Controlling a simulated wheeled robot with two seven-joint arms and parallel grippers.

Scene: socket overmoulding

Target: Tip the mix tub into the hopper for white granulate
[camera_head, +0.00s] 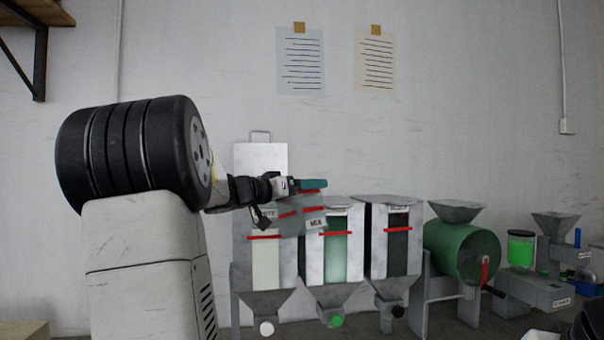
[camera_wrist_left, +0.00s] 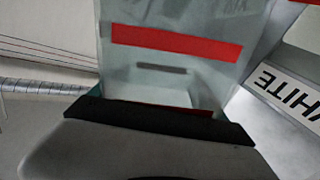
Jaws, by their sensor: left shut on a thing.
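The mix tub (camera_head: 303,217) is a clear tub with red bands, a teal part at its top and a MIX label; it is tilted. My left gripper (camera_head: 284,187) is shut on it, near its teal part. The tub is in front of the upper right of the hopper for white granulate (camera_head: 265,262), whose raised lid (camera_head: 260,157) stands behind. In the left wrist view the tub (camera_wrist_left: 180,75) fills the middle above the dark finger, and the WHITE label (camera_wrist_left: 288,92) is at the right. The tub's contents are unclear. My right gripper is not visible.
A green-windowed hopper (camera_head: 311,255) and a dark-windowed hopper (camera_head: 378,245) stand close to the right. Beyond are a green drum (camera_head: 462,250) with a crank and small machines (camera_head: 535,290). A wall shelf (camera_head: 40,15) is upper left.

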